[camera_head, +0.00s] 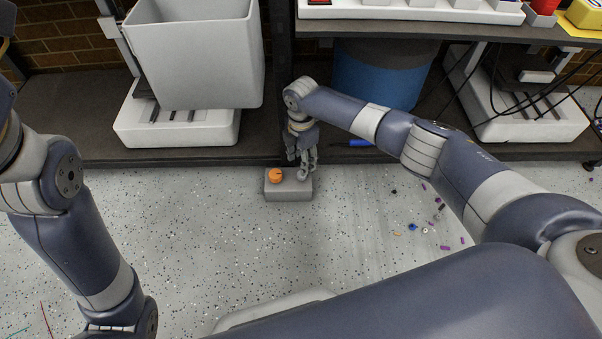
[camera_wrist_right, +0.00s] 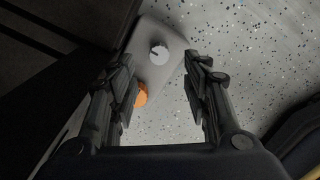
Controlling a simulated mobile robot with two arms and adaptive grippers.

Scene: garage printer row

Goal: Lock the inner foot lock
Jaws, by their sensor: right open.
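A grey box (camera_head: 288,193) with two round knobs on top sits on the floor against the front of the shelf. Its orange knob (camera_head: 275,176) is on the left in the head view and also shows in the right wrist view (camera_wrist_right: 141,97), partly behind a finger. Its pale grey knob (camera_wrist_right: 159,54) has a dark pointer line and lies between and beyond the fingertips in that view. My right gripper (camera_head: 303,163) points down over the box's right side. It is open and empty; contact with the pale knob cannot be told. My left gripper is out of view.
The dark lower shelf (camera_head: 80,132) and its post rise right behind the box. A large grey bin (camera_head: 195,60) stands on the left, a blue drum (camera_head: 375,78) on the right. Small colourful scraps (camera_head: 413,227) litter the floor at right; the floor left of the box is clear.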

